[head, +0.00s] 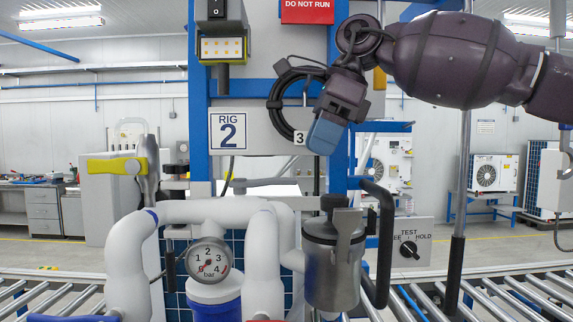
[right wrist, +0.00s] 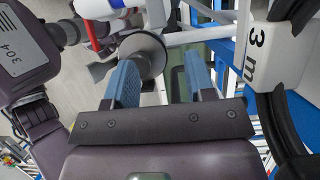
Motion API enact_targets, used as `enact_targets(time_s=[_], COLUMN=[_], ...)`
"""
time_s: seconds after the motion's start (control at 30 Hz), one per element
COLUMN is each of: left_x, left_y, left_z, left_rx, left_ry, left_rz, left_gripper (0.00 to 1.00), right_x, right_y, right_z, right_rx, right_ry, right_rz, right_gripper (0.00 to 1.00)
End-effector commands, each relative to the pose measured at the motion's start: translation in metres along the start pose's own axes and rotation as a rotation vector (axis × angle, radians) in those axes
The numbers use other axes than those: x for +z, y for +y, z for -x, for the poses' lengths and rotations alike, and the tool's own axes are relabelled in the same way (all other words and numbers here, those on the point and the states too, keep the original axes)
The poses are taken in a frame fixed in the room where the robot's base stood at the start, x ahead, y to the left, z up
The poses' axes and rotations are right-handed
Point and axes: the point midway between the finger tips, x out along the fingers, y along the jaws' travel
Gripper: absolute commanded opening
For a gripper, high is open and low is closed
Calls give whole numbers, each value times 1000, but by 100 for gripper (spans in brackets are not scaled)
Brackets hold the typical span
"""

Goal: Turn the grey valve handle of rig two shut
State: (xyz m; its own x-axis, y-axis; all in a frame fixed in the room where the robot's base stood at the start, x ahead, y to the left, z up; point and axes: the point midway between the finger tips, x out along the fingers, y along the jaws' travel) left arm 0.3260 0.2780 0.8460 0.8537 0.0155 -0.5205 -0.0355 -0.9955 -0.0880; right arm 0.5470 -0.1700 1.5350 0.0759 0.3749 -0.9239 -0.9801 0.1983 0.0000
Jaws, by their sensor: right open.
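Rig two carries a "RIG 2" sign (head: 228,130). A flat grey lever (head: 265,183) lies roughly level behind the white pipes, below this sign; it looks like the grey valve handle. My right gripper (head: 323,142) hangs above and to the right of it, beside the black cable coil, pointing down and apart from the lever. The gripper also shows in the right wrist view (right wrist: 163,85), with its blue fingers spread and nothing held between them. A round grey part (right wrist: 142,54) shows beyond the left finger; I cannot tell which part it is. My left gripper is out of view.
A black cable coil (head: 279,108) hangs beside the right gripper. White pipes (head: 205,212), a pressure gauge (head: 209,261) and a metal canister (head: 325,270) stand in front. A blue post (head: 338,185) rises at right.

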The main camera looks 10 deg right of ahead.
Motion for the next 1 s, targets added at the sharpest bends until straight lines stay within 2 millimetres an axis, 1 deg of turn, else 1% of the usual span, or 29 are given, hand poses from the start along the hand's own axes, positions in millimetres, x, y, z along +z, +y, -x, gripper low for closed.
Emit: enact_targets(time_s=[0.03, 0.2, 0.23, 0.3, 0.4, 0.53, 0.7, 0.93, 0.97, 1.0], left_x=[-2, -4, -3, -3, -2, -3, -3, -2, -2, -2], left_y=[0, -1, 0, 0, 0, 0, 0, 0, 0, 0], left_z=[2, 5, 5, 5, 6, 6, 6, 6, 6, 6], left_rx=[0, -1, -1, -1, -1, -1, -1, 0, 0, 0], left_ry=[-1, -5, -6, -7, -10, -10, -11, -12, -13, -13], left_rz=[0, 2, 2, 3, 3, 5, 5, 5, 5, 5], left_gripper=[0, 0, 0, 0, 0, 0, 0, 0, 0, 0], right_x=[10, 37, 34, 33, 33, 32, 32, 32, 32, 32], right_y=[1, 1, 0, 0, 0, 0, 0, 0, 0, 0], right_z=[-2, -14, -21, -32, -46, -57, -63, -63, -63, -63], right_rx=[0, 0, 1, 1, 0, 0, -1, -1, -1, -1], right_ry=[2, 2, 3, 3, 1, 0, -1, -1, -1, -1], right_rz=[3, 2, -1, 0, 0, -1, -1, -1, -1, -1], right_gripper=[50, 50, 50, 50, 50, 50, 50, 50, 47, 41])
